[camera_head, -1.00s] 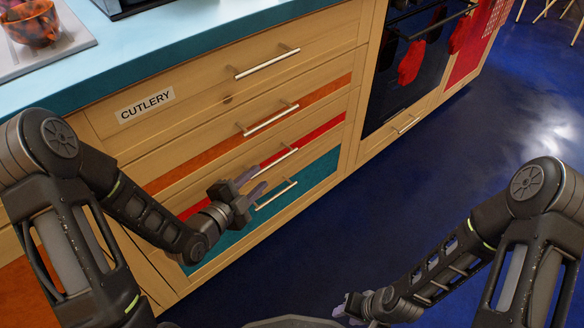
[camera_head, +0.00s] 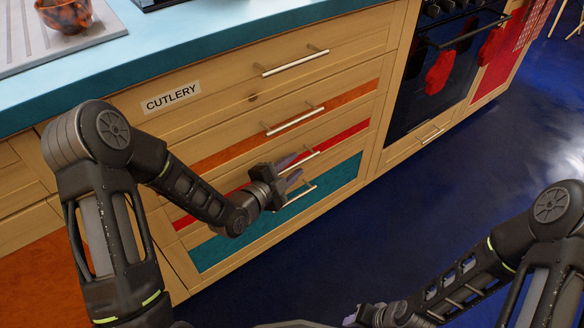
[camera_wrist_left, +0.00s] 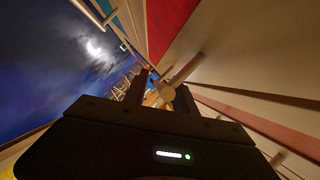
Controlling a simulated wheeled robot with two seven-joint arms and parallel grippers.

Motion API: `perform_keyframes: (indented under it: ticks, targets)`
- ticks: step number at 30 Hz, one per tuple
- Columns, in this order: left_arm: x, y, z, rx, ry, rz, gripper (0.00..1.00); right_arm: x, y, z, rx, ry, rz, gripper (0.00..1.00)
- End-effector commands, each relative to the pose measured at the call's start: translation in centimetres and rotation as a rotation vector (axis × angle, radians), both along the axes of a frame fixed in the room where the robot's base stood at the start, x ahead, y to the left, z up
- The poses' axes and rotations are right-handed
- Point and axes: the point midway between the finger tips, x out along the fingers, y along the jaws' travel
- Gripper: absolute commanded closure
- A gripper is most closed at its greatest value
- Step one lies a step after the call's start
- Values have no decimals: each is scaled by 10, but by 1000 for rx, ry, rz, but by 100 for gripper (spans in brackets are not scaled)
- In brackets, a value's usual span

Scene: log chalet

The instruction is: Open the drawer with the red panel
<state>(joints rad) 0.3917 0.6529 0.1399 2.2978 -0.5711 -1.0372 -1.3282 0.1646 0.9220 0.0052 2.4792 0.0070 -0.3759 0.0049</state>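The drawer with the red panel (camera_head: 345,134) is the third one down in the wooden cabinet and looks shut, flush with its neighbours. Its bar handle (camera_head: 309,156) is partly hidden behind my left gripper. My left gripper (camera_head: 291,170) is open at this handle, one finger above the bar and one below. In the left wrist view a bar (camera_wrist_left: 186,70) runs in between the two dark fingers, with a red panel (camera_wrist_left: 168,25) beyond; I cannot tell if they touch. My right gripper (camera_head: 352,315) is low at the bottom edge, away from the cabinet, its fingers unclear.
Above is an orange-panel drawer (camera_head: 352,96) and a top drawer labelled CUTLERY (camera_head: 171,97); below is a teal-panel drawer (camera_head: 335,182) with its own handle close by. An oven (camera_head: 433,75) stands to the right. The blue floor (camera_head: 440,190) before the cabinet is clear.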

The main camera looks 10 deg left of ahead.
Motion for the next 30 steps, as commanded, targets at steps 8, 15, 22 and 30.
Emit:
perform_keyframes:
  ticks: [8,15,22,30]
  targets:
    - [0,0,0,0,1,-1,73,0,0,0,0,0,0,64]
    - [0,0,0,0,1,-1,93,0,0,0,0,0,0,64]
    - [0,0,0,0,1,-1,100,0,0,0,0,1,0,64]
    - [0,0,0,0,1,-1,100,0,0,0,0,0,0,64]
